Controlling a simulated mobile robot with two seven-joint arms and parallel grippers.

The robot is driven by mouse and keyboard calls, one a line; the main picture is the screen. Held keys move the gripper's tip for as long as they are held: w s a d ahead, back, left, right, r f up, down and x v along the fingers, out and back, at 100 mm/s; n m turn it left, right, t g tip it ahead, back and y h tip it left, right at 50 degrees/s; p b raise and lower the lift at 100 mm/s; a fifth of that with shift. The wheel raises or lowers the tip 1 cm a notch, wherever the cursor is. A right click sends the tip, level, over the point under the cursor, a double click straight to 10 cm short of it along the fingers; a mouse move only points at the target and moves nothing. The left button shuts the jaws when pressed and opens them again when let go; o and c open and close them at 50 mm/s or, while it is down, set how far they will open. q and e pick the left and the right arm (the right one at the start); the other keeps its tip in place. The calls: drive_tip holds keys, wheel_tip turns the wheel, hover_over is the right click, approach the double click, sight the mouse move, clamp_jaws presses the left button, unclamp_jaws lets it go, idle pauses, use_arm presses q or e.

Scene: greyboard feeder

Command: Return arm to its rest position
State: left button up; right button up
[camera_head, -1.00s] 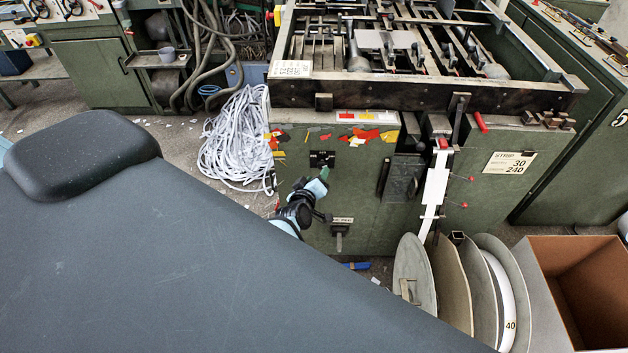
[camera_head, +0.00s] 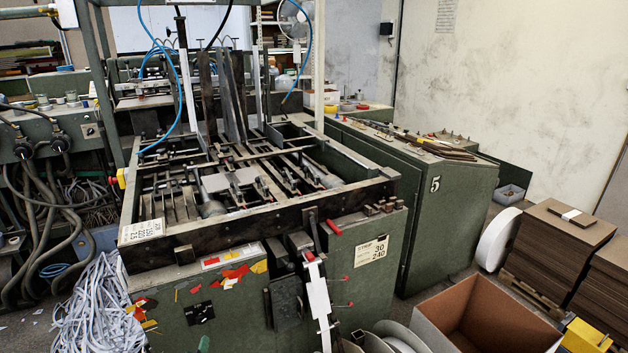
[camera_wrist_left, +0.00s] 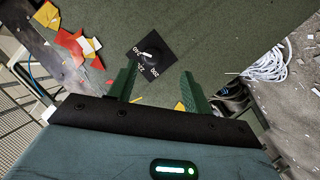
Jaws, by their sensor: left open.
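My left gripper (camera_wrist_left: 159,70) is open in the left wrist view, its two green fingers apart with nothing between them. Beyond the fingertips is the green front panel (camera_wrist_left: 210,35) of the machine, with a black rotary switch plate (camera_wrist_left: 150,54) on it. In the head view only a small green fingertip of the left gripper (camera_head: 203,344) shows at the bottom edge, just below the black switch plate (camera_head: 199,313). The rest of my left arm is out of that frame. My right gripper is not in view.
The feeder machine (camera_head: 240,300) stands close in front. A heap of pale strips (camera_head: 100,305) lies at its left, also in the wrist view (camera_wrist_left: 262,65). An open cardboard box (camera_head: 480,315), reels (camera_head: 395,338) and a green cabinet (camera_head: 430,220) stand to the right.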

use_arm(q)
drive_tip(key=s+d+m+g+h, duration=0.1)
drive_tip(key=s+d+m, duration=0.3)
drive_tip(key=s, duration=0.7)
drive_tip(key=s+d+f+m+g+h, duration=0.1)
drive_tip(key=s+d+m, duration=0.3)
drive_tip(key=s, duration=0.7)
drive_tip(key=s+d+f+m+g+h, duration=0.1)
drive_tip(key=s+d+m, duration=0.4)
drive_tip(key=s, duration=0.6)
drive_tip(key=shift+s+d+g+h, duration=0.2)
drive_tip(key=shift+d+g+h, duration=0.1)
drive_tip(key=shift+g+h, duration=0.7)
drive_tip(key=shift+f, duration=0.1)
